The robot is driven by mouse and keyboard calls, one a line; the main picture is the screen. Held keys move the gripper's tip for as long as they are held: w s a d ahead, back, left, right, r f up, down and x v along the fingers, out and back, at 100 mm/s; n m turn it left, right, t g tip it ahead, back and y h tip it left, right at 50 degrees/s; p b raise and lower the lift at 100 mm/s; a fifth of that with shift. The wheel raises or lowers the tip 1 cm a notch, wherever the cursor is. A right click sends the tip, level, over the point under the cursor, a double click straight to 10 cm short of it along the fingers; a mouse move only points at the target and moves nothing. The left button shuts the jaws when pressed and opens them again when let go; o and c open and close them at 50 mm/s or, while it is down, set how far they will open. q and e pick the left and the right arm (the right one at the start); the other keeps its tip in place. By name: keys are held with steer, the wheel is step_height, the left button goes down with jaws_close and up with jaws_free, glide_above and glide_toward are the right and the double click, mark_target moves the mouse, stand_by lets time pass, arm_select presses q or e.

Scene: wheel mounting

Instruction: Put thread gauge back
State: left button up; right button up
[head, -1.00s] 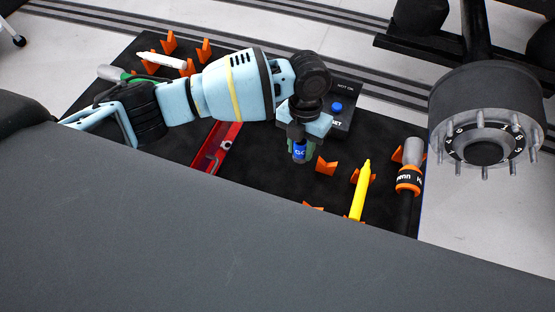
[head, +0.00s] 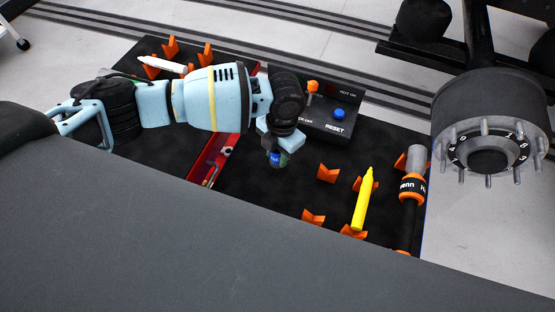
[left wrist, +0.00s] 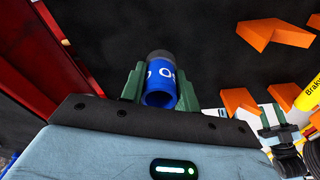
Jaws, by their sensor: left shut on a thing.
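The thread gauge, a blue cylinder with a dark grey end (left wrist: 161,82) and white lettering, is held between the green fingers of my left gripper (left wrist: 160,88). In the head view the blue gauge (head: 275,159) shows below the left gripper (head: 279,150), over the black mat (head: 280,195). The fingers are shut on it, and its open end faces the wrist camera. An empty pair of orange holders, one upper (head: 328,173) and one lower (head: 313,217), stands to the right of the gauge.
A yellow marker (head: 362,200) lies in orange holders, with a grey and orange tool (head: 412,187) to its right. A red object (head: 213,160) lies left of the gripper. The wheel hub (head: 487,125) is at right.

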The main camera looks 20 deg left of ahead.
arm_select(q)
steer(key=shift+f, duration=1.9)
steer(key=o, duration=1.1)
steer(key=r, duration=0.8)
steer(key=w+r, duration=0.1)
steer(key=r, duration=0.3)
steer(key=shift+w+d, duration=0.1)
steer(key=shift+d, duration=0.2)
